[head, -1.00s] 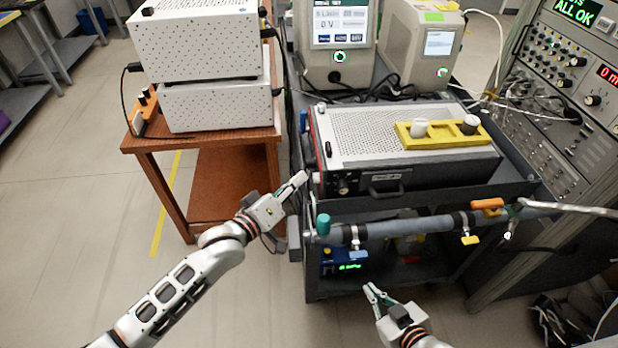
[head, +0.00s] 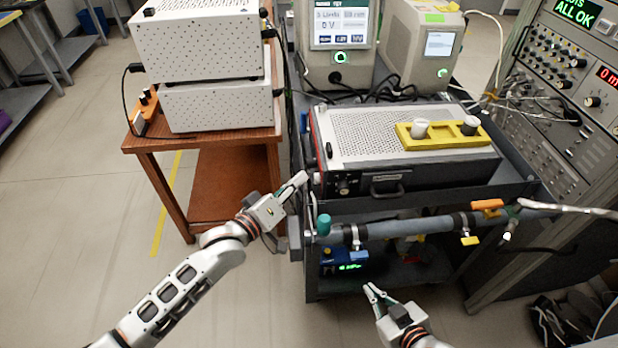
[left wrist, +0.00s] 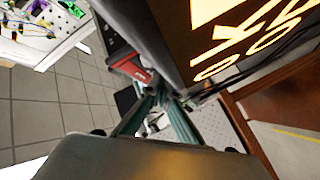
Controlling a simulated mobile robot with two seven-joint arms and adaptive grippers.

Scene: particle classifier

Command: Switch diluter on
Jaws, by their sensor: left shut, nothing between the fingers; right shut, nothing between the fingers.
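No label in view names the diluter. A grey instrument with a perforated top and dark front panel (head: 365,185) stands on the cart, with knobs at the left end of its front. My left gripper (head: 303,178) is shut and empty, its tip close by the instrument's left front corner; whether it touches is unclear. In the left wrist view its teal fingers (left wrist: 165,98) meet, near a red part (left wrist: 132,68) and a dark panel with bright lettering (left wrist: 235,40). My right gripper (head: 370,289) is shut and empty, low in front of the cart's lower shelf.
A yellow holder (head: 443,137) with two knob-like pieces lies on the instrument. A grey pipe (head: 400,230) crosses the cart front. A blue device with a green display (head: 345,262) sits on the lower shelf. White boxes (head: 215,105) stand on a wooden table left.

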